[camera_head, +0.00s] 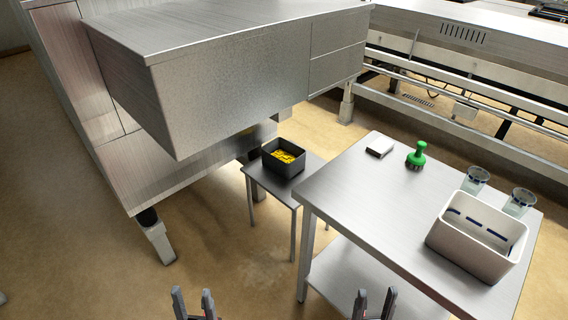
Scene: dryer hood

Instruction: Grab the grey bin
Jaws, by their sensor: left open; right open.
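A dark grey bin (279,169) holding yellow pieces stands upright on a small metal stand (257,175) near the middle of the head view. A larger, pale off-white bin (463,251) with dark blue marks inside stands on the steel table at the right. My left gripper (194,303) is open at the bottom edge, left of centre. My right gripper (375,303) is open at the bottom edge, in front of the table's near side. Both grippers are empty and well apart from both bins. Only their finger ends show.
A big steel machine (235,80) overhangs behind the stand. Floor (240,270) is clear in front of the stand.

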